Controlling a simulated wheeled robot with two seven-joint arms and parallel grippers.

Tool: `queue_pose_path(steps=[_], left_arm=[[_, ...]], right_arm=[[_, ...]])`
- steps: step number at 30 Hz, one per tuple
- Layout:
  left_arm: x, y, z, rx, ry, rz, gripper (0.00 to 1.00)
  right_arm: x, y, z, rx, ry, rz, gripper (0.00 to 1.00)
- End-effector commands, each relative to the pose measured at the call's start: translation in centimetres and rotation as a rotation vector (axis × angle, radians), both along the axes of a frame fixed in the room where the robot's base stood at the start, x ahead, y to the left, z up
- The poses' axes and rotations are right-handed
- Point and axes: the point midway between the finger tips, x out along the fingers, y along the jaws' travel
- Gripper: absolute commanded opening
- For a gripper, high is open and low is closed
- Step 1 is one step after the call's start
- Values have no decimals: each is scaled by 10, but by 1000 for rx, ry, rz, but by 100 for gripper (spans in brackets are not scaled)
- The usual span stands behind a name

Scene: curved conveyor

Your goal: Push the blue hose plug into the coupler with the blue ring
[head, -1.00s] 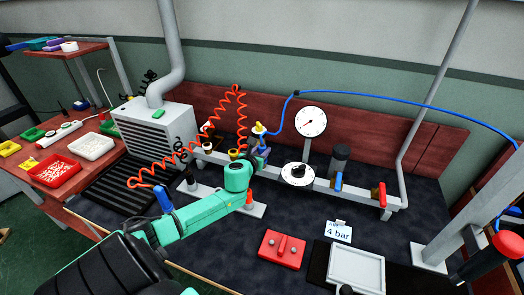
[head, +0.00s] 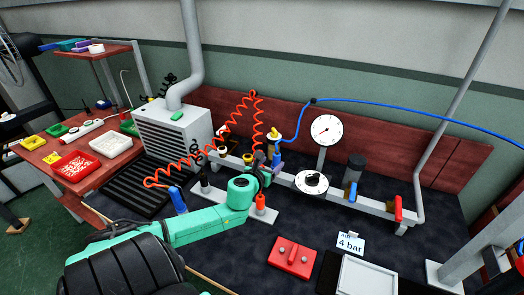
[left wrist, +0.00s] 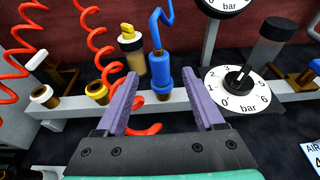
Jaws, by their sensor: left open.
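The blue hose plug (left wrist: 160,84) stands upright at the rail in the left wrist view, with the blue hose (left wrist: 159,30) rising from its top. It shows small in the head view (head: 277,159). The coupler with the blue ring is not clearly visible; the plug's lower end meets the rail there, and I cannot tell how deep it sits. My left gripper (left wrist: 148,80) is open, its purple fingers either side of the plug's lower part and the right fingertip close beside it. I cannot tell whether they touch. In the head view the left gripper (head: 268,168) is at the rail. My right gripper is not in view.
A yellow-ringed coupler (left wrist: 97,92) and a white-ringed one (left wrist: 43,96) are left along the rail (left wrist: 200,105). A red coiled hose (head: 205,150) hangs nearby. A dial (left wrist: 240,85) stands close right. A yellow-topped fitting (left wrist: 130,48) is behind. A red block (head: 292,257) lies in front.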

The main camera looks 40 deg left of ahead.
Motion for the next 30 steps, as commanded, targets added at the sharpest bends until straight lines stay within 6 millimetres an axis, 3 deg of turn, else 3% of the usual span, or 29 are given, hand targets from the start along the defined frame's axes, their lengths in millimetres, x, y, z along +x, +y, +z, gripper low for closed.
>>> queue_pose_path(steps=[6, 12, 30], left_arm=[[-46, -16, 14, -1, 4, -2, 70], [-74, -26, 25, -1, 1, 0, 70], [-79, -27, 27, 1, -2, 1, 70]], right_arm=[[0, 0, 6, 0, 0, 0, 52], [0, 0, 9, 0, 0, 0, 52], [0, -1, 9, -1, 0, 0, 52]])
